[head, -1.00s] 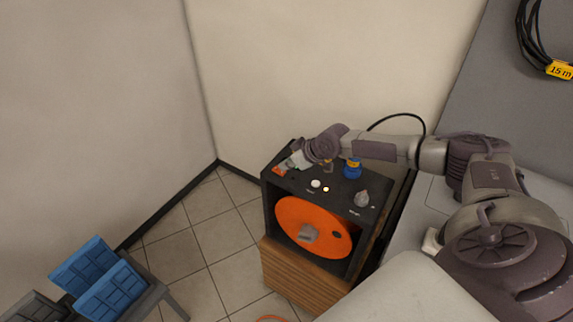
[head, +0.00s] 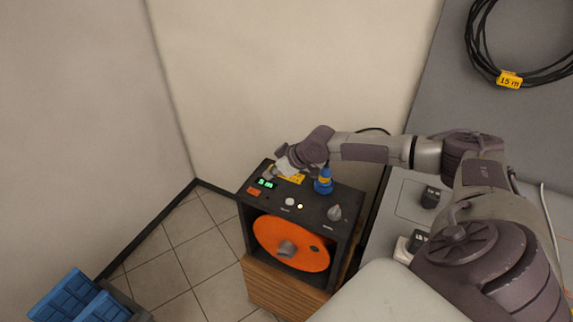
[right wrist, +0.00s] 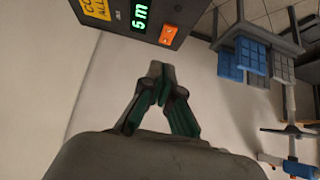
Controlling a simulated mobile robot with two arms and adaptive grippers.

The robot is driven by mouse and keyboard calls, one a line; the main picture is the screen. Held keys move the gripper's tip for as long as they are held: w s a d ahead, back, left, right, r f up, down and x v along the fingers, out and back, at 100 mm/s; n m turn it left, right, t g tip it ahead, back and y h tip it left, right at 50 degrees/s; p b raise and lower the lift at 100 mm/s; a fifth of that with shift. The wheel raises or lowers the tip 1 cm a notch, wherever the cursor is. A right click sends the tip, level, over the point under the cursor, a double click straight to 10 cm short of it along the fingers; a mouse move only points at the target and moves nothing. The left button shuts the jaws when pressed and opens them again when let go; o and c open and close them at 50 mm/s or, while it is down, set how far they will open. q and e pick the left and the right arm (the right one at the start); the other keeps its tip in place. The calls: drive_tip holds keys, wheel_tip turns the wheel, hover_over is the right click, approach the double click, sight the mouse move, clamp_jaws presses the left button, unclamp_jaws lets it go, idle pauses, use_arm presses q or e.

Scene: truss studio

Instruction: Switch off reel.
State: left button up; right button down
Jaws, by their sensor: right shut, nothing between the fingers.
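The reel is a dark box (head: 243,212) with an orange disc (head: 262,234) in its open front. On its top panel are a green-lit display (head: 265,183) and an orange rocker switch (head: 253,191). In the right wrist view the display (right wrist: 139,17) reads 5 m, and the switch (right wrist: 167,33) is beside it. My right gripper (head: 269,173) is at the panel's back left edge, behind the display and switch. Its fingertips (right wrist: 160,72) are together and empty, apart from the switch in the wrist view. My left gripper is not in view.
The panel also holds white buttons (head: 290,201), a grey knob (head: 335,212) and a blue connector (head: 323,184). The box stands on a wooden cabinet (head: 270,290) near the wall corner. Blue cases (head: 62,296) are at lower left. A black cable coil (head: 478,50) hangs at upper right.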

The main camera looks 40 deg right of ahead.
drive_tip(key=v, duration=0.3)
drive_tip(key=b+v, duration=0.1)
drive_tip(key=v, duration=0.1)
drive_tip(key=shift+s, duration=0.55)
